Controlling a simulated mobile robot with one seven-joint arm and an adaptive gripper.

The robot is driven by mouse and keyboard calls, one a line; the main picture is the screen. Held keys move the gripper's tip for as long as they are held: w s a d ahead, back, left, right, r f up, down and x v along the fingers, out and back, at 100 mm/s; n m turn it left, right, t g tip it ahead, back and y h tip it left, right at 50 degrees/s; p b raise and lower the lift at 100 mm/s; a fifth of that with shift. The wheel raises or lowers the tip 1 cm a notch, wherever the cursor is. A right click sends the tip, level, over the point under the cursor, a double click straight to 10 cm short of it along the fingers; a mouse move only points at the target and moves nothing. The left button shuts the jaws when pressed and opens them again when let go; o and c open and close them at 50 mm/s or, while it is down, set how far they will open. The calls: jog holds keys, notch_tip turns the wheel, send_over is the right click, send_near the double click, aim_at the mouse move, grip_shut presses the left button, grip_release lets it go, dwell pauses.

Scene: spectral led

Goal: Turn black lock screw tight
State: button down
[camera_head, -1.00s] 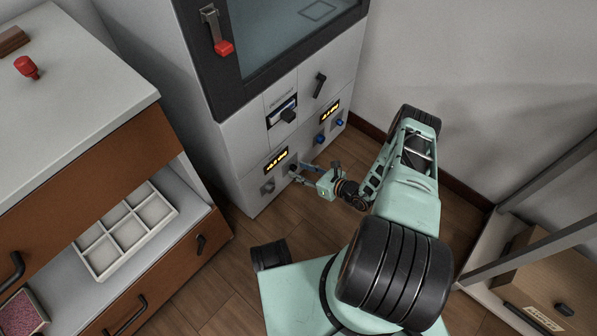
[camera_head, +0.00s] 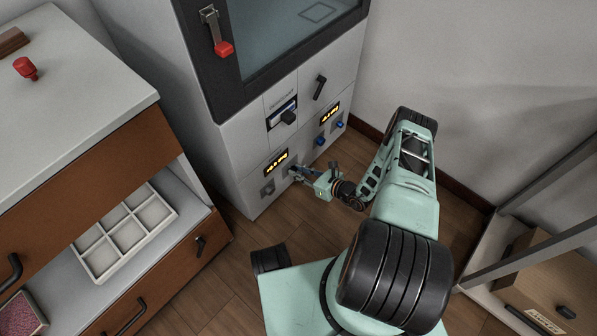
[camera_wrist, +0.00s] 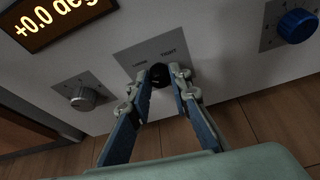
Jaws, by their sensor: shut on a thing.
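The black lock screw (camera_wrist: 176,70) is a small dark knob on a plate on the lower cabinet front, marked LOOSE on the left and TIGHT on the right. My gripper (camera_wrist: 171,82) has its two blue-padded fingers on either side of the screw in the wrist view and is shut on it. In the head view my gripper (camera_head: 297,175) meets the lower panel beside the glowing display. The fingers hide most of the screw there. Its exact turn angle cannot be told.
A display (camera_wrist: 50,18) reads "+0.0 deg" above a grey knob (camera_wrist: 83,98). A blue knob (camera_wrist: 297,26) is to the right. In the head view, an open drawer with a white compartment tray (camera_head: 128,230) is left, a metal-framed shelf right.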

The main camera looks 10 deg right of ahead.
jog(key=m, duration=0.1)
jog(key=m+g+y, duration=0.1)
jog(key=shift+w+d+f+m+y, duration=0.1)
jog(key=shift+d+m+y, duration=0.1)
jog(key=shift+m+y, duration=0.15)
jog(key=m+y, duration=0.2)
jog(key=m, duration=0.1)
jog(key=shift+w+d+f+g, duration=0.1)
jog(key=shift+g, duration=0.2)
jog(key=shift+m, duration=0.35)
jog(key=c, duration=1.8)
grip_release()
jog(key=shift+o, duration=0.2)
jog(key=v, duration=1.2)
